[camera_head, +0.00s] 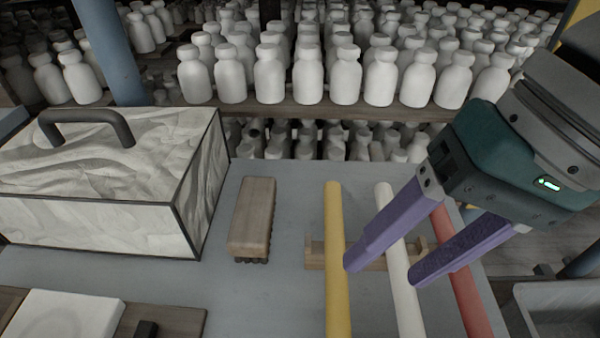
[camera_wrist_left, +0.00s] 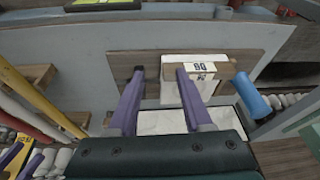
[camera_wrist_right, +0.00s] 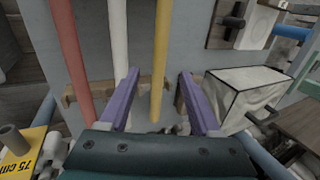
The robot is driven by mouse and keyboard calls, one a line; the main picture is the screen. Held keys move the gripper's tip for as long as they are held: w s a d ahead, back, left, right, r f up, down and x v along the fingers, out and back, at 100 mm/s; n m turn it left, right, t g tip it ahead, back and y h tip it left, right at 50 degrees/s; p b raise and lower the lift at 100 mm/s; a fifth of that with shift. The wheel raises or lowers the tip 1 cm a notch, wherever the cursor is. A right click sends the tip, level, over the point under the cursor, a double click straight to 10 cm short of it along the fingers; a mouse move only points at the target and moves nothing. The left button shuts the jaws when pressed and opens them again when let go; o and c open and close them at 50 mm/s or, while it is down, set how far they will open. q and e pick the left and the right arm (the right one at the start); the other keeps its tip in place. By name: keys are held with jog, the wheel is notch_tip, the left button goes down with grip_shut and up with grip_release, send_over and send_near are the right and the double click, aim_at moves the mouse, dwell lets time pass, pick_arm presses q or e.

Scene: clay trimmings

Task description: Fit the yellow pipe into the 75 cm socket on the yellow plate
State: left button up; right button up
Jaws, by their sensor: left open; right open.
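The yellow pipe (camera_head: 338,270) stands leftmost of three pipes at a wooden rack (camera_head: 315,257). My right gripper (camera_head: 383,276) is open, its purple fingers in front of the pipes. In the right wrist view the yellow pipe (camera_wrist_right: 160,60) shows between the open fingers (camera_wrist_right: 158,77), with no clear contact. A yellow plate (camera_wrist_right: 35,152) marked "75 cm" is at the lower left there, beside a grey cylindrical piece (camera_wrist_right: 12,140) that may be its socket. My left gripper (camera_wrist_left: 160,70) is open and empty before a white block (camera_wrist_left: 190,90) marked 90; it is outside the head view.
A white pipe (camera_head: 402,290) and a red pipe (camera_head: 462,275) stand right of the yellow one. A brush-like wooden block (camera_head: 253,218) and a large handled box (camera_head: 90,220) lie to the left. Shelves of white bottles (camera_head: 345,75) fill the back. A blue cylinder (camera_wrist_left: 252,95) is near my left gripper.

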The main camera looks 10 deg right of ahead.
aim_at(343, 305)
jog(key=x, duration=0.8)
jog(key=shift+s+a+f, duration=0.1)
jog(key=shift+s+f, duration=0.05)
jog(key=shift+s, duration=0.1)
jog(key=shift+c, duration=0.2)
grip_shut()
